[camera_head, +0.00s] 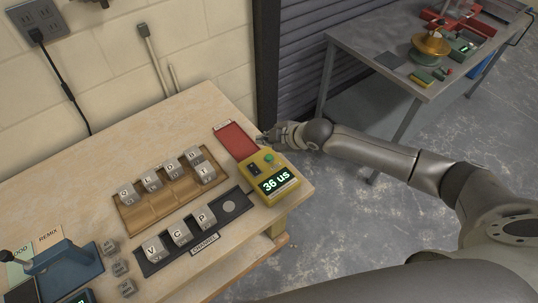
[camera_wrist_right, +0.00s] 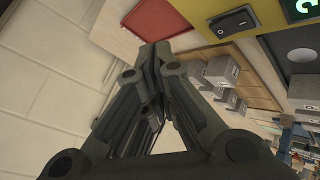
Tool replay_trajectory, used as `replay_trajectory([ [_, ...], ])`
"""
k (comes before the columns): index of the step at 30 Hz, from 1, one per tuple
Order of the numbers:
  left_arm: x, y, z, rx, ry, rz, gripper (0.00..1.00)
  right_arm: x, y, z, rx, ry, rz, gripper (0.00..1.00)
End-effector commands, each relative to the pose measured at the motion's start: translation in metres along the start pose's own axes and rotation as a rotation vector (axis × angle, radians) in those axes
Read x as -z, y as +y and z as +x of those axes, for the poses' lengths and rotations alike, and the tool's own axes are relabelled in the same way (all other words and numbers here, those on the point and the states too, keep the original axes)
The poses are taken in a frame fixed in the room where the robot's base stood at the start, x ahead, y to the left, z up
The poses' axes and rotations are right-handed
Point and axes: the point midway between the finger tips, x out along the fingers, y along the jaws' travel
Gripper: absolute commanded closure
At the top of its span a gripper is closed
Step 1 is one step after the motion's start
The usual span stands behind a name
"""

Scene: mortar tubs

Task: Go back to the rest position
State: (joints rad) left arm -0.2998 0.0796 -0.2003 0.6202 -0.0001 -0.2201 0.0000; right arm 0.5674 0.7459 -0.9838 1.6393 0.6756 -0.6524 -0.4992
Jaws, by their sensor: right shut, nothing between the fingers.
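My right gripper (camera_head: 268,138) is shut and empty at the back right of the wooden workbench, beside the yellow box and close to the red pad. Its closed fingers (camera_wrist_right: 154,55) fill the middle of the right wrist view. My right arm reaches in from the right of the head view. The yellow box (camera_head: 265,193) has a lit display reading "36 us", a green button and a black switch; it also shows in the right wrist view (camera_wrist_right: 212,12). My left gripper is not in view.
The red pad (camera_head: 236,141) lies behind the yellow box. A wooden tray (camera_head: 160,209) and a black strip (camera_head: 192,247) hold lettered cubes. A blue press (camera_head: 65,270) stands at front left. A grey table (camera_head: 378,60) stands back right, with bare floor between.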

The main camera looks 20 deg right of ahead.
Motion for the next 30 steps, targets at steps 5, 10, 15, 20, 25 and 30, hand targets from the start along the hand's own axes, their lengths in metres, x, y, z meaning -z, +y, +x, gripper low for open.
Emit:
replay_trajectory([
  [5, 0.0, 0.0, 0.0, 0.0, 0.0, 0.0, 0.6, 0.0, 0.0, 0.0, 0.0, 0.0, 0.0, 1.0],
  [10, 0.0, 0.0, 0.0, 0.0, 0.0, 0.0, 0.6, 0.0, 0.0, 0.0, 0.0, 0.0, 0.0, 1.0],
  [15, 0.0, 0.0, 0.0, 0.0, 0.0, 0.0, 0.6, 0.0, 0.0, 0.0, 0.0, 0.0, 0.0, 1.0],
  [20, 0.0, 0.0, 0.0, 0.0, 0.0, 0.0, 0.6, 0.012, -0.022, 0.001, 0.026, 0.01, 0.022, 1.0],
  [25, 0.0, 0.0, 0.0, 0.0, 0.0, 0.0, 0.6, 0.046, -0.084, -0.009, 0.089, 0.023, 0.125, 1.0],
  [30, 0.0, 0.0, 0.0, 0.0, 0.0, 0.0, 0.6, 0.064, -0.134, -0.037, 0.119, -0.013, 0.301, 1.0],
])
